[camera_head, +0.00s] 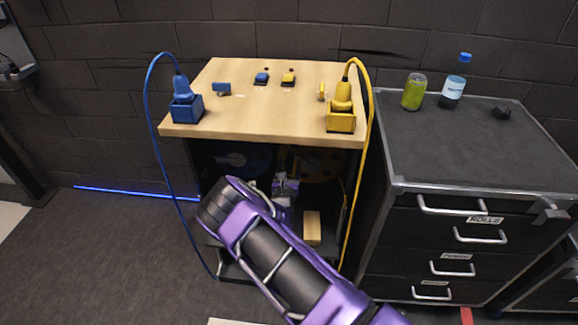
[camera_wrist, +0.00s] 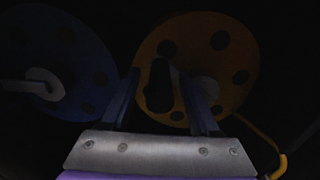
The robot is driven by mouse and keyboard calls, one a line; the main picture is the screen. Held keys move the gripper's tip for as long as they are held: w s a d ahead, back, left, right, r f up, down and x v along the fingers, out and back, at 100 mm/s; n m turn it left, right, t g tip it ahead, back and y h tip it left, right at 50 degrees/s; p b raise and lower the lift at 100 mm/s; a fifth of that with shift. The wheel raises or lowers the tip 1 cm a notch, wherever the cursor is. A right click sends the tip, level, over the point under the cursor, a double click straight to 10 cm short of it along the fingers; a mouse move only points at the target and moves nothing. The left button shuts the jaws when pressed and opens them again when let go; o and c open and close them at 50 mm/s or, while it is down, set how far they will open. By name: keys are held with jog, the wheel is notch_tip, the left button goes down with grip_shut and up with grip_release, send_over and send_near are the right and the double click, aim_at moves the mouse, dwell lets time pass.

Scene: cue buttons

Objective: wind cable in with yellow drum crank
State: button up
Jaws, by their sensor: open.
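The yellow drum (camera_head: 318,163) sits inside the dark cabinet under the wooden top. In the wrist view the yellow drum (camera_wrist: 215,60) is a dim orange disc with dark holes and a grey hub. A dark rounded upright shape, apparently its crank handle (camera_wrist: 160,88), stands in front of the disc. My gripper (camera_head: 285,188) reaches into the cabinet. In the wrist view my gripper (camera_wrist: 160,95) is open, with one finger on each side of the dark shape; whether they touch is too dark to tell. The yellow cable (camera_wrist: 263,140) leaves at the lower right.
A blue drum (camera_wrist: 50,60) with a grey crank is at the left. A blue plug (camera_head: 183,100) and a yellow plug (camera_head: 342,108) stand on the wooden top (camera_head: 265,118). The blue cable (camera_head: 150,95) hangs at left. A wooden block (camera_head: 312,227) lies low in the cabinet.

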grip_shut()
dwell(1.3)
